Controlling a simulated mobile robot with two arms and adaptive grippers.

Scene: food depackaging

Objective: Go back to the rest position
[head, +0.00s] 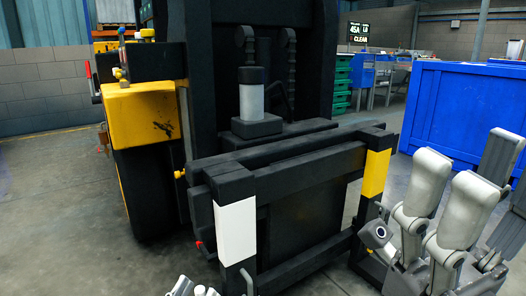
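The task names no object. Light grey jointed parts of my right arm stand upright at the lower right of the head view. Only small light grey tips that appear to be mine rise over the bottom edge, left of centre. They are cut off by the frame, and the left gripper's state cannot be read. I see nothing held.
A black and yellow forklift (147,114) stands close ahead, its black front frame (308,172) filling the centre. A large blue container (461,115) stands at the right. Green crates (342,86) are stacked behind. Grey floor (50,215) is open at the left.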

